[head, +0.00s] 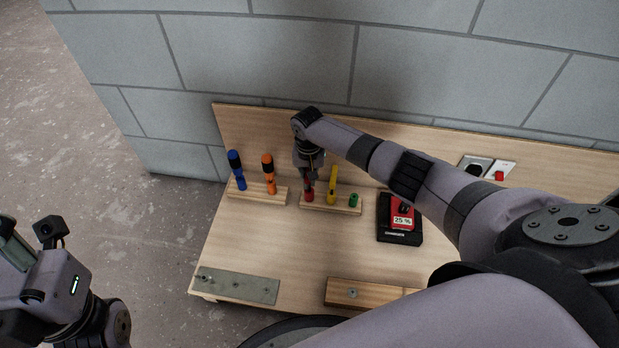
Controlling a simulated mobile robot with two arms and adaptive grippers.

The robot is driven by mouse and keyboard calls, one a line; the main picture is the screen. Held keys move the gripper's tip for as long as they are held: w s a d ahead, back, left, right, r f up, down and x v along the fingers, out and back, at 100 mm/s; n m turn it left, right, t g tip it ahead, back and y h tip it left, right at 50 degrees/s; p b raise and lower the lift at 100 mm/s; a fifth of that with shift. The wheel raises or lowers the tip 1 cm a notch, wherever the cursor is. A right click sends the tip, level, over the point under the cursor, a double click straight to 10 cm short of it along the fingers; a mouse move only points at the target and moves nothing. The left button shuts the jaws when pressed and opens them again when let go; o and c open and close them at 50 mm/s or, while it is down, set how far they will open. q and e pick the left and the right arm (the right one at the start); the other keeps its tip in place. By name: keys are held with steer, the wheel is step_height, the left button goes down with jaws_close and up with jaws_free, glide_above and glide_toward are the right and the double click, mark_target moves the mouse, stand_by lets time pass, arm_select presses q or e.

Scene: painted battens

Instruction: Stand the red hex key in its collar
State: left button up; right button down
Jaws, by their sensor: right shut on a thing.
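The red hex key (308,197) is at the left end of a short wooden rack (345,209) on the bench. Only a small red part of it shows below my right gripper (308,181). My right gripper points down and is shut on the hex key from above. Its fingers and wrist hide the key's upper part. The collar is hard to make out under the key, and I cannot tell whether the key's foot is inside it. My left gripper (28,246) is at the lower left, away from the bench; its fingertips do not show clearly.
A yellow tool (332,186) and a short green piece (353,200) stand close right of the key. Blue (236,170) and orange (269,174) screwdrivers stand in a left rack (253,193).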

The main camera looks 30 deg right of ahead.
steer(key=shift+f, duration=0.55)
steer(key=c, duration=1.7)
jaws_free()
